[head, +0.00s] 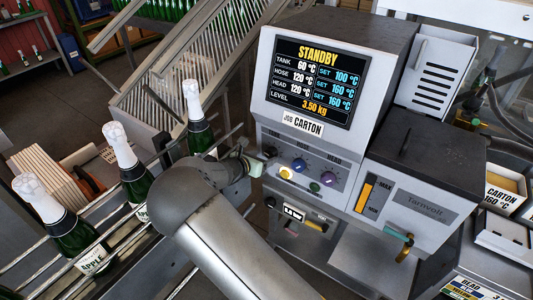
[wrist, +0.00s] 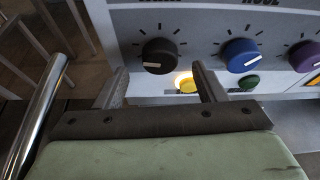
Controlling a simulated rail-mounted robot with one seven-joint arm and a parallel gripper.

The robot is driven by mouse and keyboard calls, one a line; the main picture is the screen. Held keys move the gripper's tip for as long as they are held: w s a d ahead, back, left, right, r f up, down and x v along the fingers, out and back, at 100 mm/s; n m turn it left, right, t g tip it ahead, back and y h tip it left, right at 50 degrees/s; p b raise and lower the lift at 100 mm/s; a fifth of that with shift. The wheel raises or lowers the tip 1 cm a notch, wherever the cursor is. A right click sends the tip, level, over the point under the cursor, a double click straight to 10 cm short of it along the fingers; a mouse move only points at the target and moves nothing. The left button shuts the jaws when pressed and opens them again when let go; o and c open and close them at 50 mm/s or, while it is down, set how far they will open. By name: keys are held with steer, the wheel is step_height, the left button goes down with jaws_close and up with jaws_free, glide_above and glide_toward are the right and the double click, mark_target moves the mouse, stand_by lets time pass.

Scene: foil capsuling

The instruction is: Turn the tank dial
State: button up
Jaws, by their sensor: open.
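The tank dial is a black knob (wrist: 159,56) with a white pointer line, leftmost in the row in the wrist view. Its pointer lies nearly level. My gripper (wrist: 160,72) is open and empty, its fingertips just below and to either side of the dial; I cannot tell if they touch it. In the head view my gripper (head: 258,166) is at the left end of the dial row and largely hides that dial. The screen (head: 313,82) reads STANDBY, tank 60 °C with set 100 °C, and hose and head 120 °C with set 160 °C.
Right of the tank dial are a blue dial (wrist: 239,55) and a purple dial (wrist: 306,56). A lit yellow button (wrist: 186,82) and a green button (wrist: 248,82) sit below. Foil-topped bottles (head: 134,165) stand on the conveyor at left. The tank box (head: 420,190) is at right.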

mark_target(269, 155)
steer(key=shift+x, duration=1.6)
steer(key=shift+c, duration=0.3)
steer(key=c, duration=0.9)
steer(key=shift+f, duration=0.1)
steer(key=shift+f+b, duration=0.1)
steer(key=shift+b, duration=0.45)
